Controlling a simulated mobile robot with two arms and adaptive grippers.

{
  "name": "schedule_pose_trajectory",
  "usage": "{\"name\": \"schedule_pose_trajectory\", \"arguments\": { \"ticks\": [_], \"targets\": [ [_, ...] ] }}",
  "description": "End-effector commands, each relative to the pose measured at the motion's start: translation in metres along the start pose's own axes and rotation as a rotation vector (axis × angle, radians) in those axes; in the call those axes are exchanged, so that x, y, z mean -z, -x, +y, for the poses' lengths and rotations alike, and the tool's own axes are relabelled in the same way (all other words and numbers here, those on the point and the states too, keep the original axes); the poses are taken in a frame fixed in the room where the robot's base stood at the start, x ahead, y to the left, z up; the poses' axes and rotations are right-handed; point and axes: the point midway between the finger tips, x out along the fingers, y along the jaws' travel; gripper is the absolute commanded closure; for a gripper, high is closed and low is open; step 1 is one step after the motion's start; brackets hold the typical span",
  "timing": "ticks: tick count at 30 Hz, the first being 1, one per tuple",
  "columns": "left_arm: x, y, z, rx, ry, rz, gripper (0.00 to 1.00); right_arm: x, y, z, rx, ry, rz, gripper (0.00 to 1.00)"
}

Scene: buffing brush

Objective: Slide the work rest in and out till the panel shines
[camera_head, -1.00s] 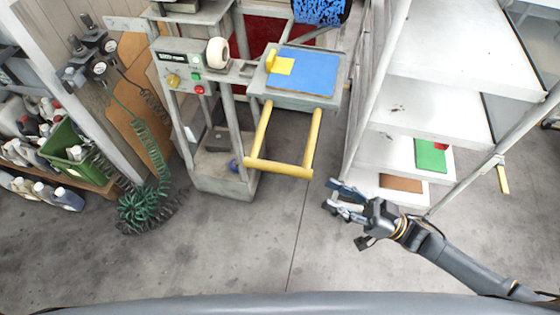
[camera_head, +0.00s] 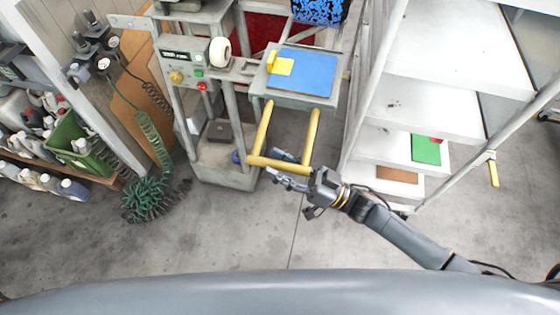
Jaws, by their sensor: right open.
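The work rest (camera_head: 293,101) is a grey tray with a yellow U-shaped handle (camera_head: 311,135) sticking out toward me. A blue panel (camera_head: 312,74) with a yellow patch lies on it, beside a small yellow block (camera_head: 271,60). A blue and black bristled brush (camera_head: 318,8) shows at the top edge, partly cut off. My right gripper (camera_head: 277,167) is open at the handle's front bar, one finger on its far side and one on its near side. I cannot tell whether the fingers touch the bar. My left gripper is out of view.
A control box (camera_head: 185,68) with green and red buttons stands left of the work rest. White shelves (camera_head: 440,100) stand close on the right. A coiled green hose (camera_head: 150,195) and a green crate (camera_head: 68,140) are at the left. The floor in front is clear.

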Motion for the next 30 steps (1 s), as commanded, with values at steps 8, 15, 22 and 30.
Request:
{"name": "schedule_pose_trajectory", "arguments": {
  "ticks": [8, 15, 22, 30],
  "targets": [
    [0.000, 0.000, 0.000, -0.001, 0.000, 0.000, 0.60, 0.000, 0.000, 0.000, 0.000, 0.000, 0.000, 0.75],
    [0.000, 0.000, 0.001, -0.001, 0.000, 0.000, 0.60, 0.000, 0.000, 0.000, 0.000, 0.000, 0.000, 1.00],
    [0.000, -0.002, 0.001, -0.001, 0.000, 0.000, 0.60, 0.000, 0.000, 0.003, 0.000, 0.001, 0.001, 1.00],
    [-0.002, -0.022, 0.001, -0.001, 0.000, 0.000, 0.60, 0.003, -0.001, 0.036, 0.000, 0.007, 0.001, 1.00]
  ]
}}
